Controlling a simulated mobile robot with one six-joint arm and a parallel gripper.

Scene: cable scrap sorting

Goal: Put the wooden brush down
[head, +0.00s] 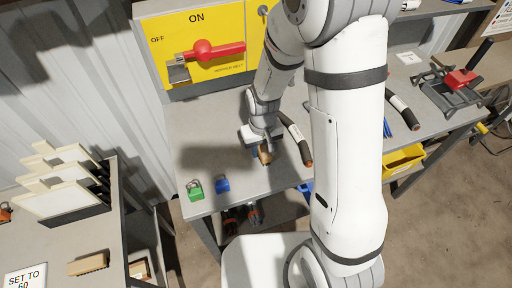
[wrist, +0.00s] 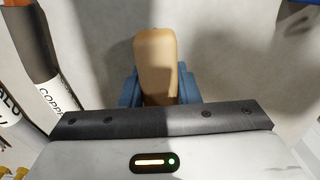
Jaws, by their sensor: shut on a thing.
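My gripper (head: 262,150) is shut on the wooden brush (head: 265,157), low over the grey workbench (head: 215,130) near its front edge. In the wrist view the brush (wrist: 157,50) is a tan, rounded wooden piece between the blue fingers (wrist: 158,88) of my gripper. Its lower side is hidden, and I cannot tell whether it touches the bench top.
A green padlock (head: 194,190) and a blue padlock (head: 222,184) lie left of my gripper. A black cable piece (head: 296,138) lies close on its right. A yellow lever panel (head: 200,45) stands behind.

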